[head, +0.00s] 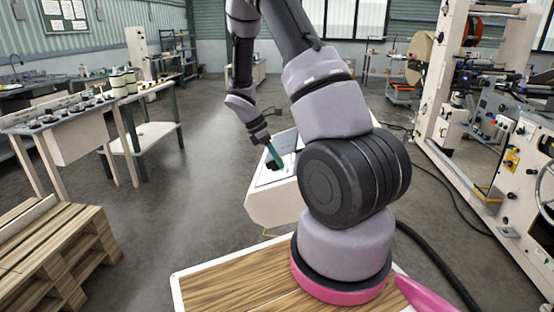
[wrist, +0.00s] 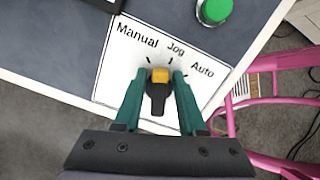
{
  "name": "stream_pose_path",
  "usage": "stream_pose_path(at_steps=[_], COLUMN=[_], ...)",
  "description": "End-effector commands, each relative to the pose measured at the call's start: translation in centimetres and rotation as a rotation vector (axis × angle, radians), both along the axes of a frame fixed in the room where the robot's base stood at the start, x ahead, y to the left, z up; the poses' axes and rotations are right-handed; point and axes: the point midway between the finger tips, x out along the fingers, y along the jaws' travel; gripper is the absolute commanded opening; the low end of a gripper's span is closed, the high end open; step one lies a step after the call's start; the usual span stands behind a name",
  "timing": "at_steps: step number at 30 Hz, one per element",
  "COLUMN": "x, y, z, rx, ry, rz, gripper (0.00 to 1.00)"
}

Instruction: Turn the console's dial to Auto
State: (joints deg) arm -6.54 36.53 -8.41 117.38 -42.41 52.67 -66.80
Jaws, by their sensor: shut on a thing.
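The console (head: 268,209) stands behind my arm in the head view. In the wrist view its white dial plate (wrist: 108,77) reads Manual, Jog and Auto from left to right, each with a tick mark. The black dial (wrist: 158,98) has a yellow end (wrist: 160,75) that points up the picture, between the Manual and Jog ticks and away from Auto. My gripper (wrist: 160,84) has its green fingers shut on the dial, one on each side. In the head view my gripper (head: 274,155) reaches down to the console top, where the dial is too small to read.
A green button (wrist: 214,11) sits on the console beyond the plate. A pink frame (wrist: 265,105) stands beside the console at right. In the head view a pallet stack (head: 55,250) is at left, a bench (head: 75,115) behind it, and a large machine (head: 455,120) at right.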

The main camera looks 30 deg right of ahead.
Motion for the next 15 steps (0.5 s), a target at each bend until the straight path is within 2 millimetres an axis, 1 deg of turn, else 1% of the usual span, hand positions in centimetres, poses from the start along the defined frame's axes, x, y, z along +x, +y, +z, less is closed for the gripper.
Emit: stream_pose_path(at_steps=[1, 15], x=[0.08, -0.29], y=[0.47, 0.84], z=[-0.13, -0.14], rx=[-0.004, -0.103], ry=[-0.015, -0.168], rz=[-0.033, -0.437], gripper=[0.00, 0.00])
